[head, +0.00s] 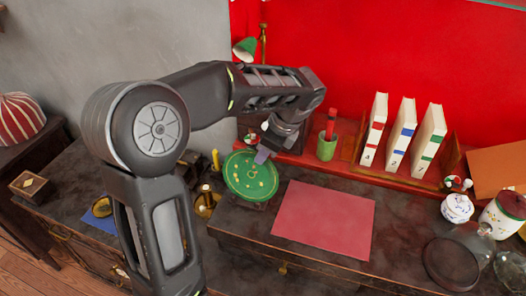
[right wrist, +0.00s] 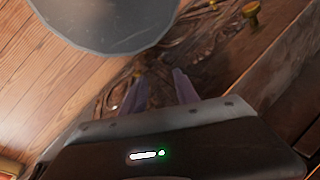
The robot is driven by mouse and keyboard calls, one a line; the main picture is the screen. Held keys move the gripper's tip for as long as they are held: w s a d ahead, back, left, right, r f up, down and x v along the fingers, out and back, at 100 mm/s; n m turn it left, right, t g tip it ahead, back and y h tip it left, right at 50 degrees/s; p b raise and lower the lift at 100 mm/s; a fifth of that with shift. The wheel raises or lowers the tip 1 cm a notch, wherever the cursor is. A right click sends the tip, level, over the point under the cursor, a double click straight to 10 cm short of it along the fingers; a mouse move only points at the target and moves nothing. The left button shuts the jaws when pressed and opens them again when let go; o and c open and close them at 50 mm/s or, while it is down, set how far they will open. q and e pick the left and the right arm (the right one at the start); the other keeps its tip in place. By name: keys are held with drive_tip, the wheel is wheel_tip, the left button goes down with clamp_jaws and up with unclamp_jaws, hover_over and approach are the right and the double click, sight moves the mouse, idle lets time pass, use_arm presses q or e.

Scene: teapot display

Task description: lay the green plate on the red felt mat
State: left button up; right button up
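The green plate (head: 246,182), with yellowish spots, is in the middle of the head view, left of the red felt mat (head: 325,218). The mat lies flat and bare on the dark desk top. My left gripper (head: 263,154) reaches down from above to the plate's far right rim. Its finger overlaps the rim; whether it is shut on the plate cannot be made out. My right gripper (right wrist: 165,86) shows only in the right wrist view, its two fingers apart with nothing between them, in front of a carved wooden front.
Behind the mat stand a green cup (head: 326,148) and several white books (head: 399,138) in a rack. A yellow candle (head: 215,160) and brass piece (head: 206,203) stand left of the plate.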

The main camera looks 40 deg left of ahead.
use_arm(q)
drive_tip(key=o, duration=0.3)
drive_tip(key=shift+r, duration=0.1)
drive_tip(key=shift+o, duration=0.2)
drive_tip(key=shift+b, duration=0.4)
drive_tip(key=v, duration=0.5)
drive_tip(key=shift+d+r, duration=0.15)
drive_tip(key=shift+d, duration=0.1)
drive_tip(key=shift+p+v, duration=1.15)
drive_tip(key=shift+v, duration=0.05)
drive_tip(key=shift+o, duration=0.5)
